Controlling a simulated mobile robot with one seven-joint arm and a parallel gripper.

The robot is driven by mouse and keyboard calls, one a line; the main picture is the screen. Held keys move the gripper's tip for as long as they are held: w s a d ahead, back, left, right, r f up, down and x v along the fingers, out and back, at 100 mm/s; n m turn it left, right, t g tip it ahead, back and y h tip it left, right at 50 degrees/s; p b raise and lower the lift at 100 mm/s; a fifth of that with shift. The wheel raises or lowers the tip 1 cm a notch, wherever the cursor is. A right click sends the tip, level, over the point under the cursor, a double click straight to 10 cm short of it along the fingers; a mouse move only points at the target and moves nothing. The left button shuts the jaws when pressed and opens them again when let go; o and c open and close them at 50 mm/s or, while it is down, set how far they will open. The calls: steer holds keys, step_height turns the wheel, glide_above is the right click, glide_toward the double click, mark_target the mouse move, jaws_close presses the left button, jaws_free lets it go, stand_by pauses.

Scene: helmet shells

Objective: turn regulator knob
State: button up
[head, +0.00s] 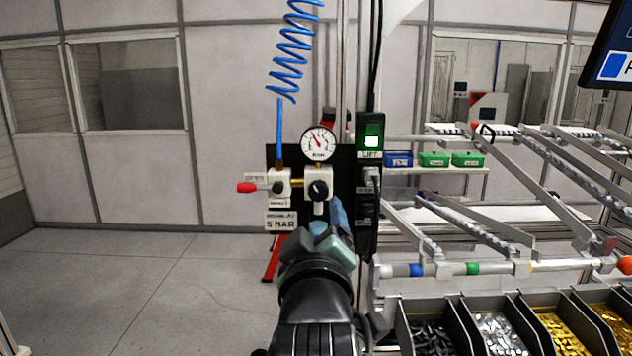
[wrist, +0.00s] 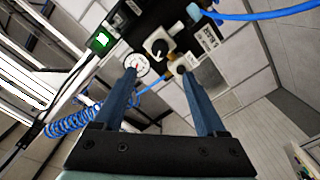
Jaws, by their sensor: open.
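The regulator knob (head: 318,190) is black and sits on the front of a white regulator body on a dark panel. A round white pressure gauge (head: 319,143) with a red needle is above it. In the wrist view the knob (wrist: 159,47) shows beyond the fingertips, roughly between their lines, with the gauge (wrist: 137,64) near the left finger's tip. My gripper (head: 329,219) is open and empty, its blue fingers reaching toward the panel just below the knob in the head view. The fingers appear apart from the knob; the exact gap is hard to tell.
A red-handled valve (head: 247,188) sticks out left of the regulator. A label reading 5 BAR (head: 281,222) is below it. A coiled blue hose (head: 293,50) hangs above. A green-lit switch (head: 372,142) is at right. Parts bins (head: 505,325) and rails stand to the right; floor at left is clear.

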mark_target(317, 192)
steer(key=w+p, duration=0.4)
steer(key=w, duration=0.8)
jaws_close()
stand_by(0.3)
